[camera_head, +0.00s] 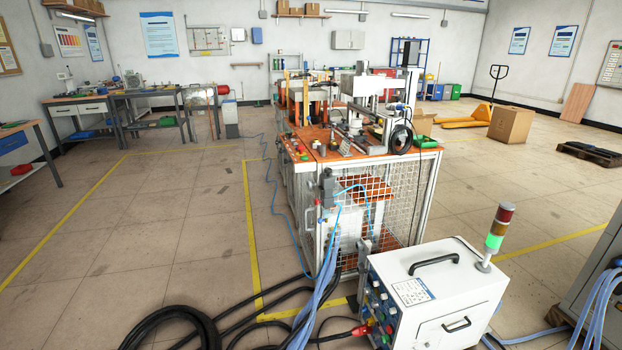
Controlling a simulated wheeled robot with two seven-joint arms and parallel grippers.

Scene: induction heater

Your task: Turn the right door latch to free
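Neither of my grippers is in view. A machine with an orange top (318,153) and a light metal frame stands in the middle, with wire mesh panels (404,212) on its lower part. A grey block (327,188) sits at its near corner, with blue hoses by it. I cannot tell which part, if any, is the right door latch; it is too small or hidden. A white cabinet (468,262) in front has a black handle (433,264) on top and another black handle (456,325) on its near face.
A signal tower (494,243) with its green section lit rises from the cabinet. Black cables (180,313) and blue hoses (318,305) cross the floor in front. Free floor lies left of the machine. A cardboard box (510,126) and yellow pallet truck (465,123) stand at the back right.

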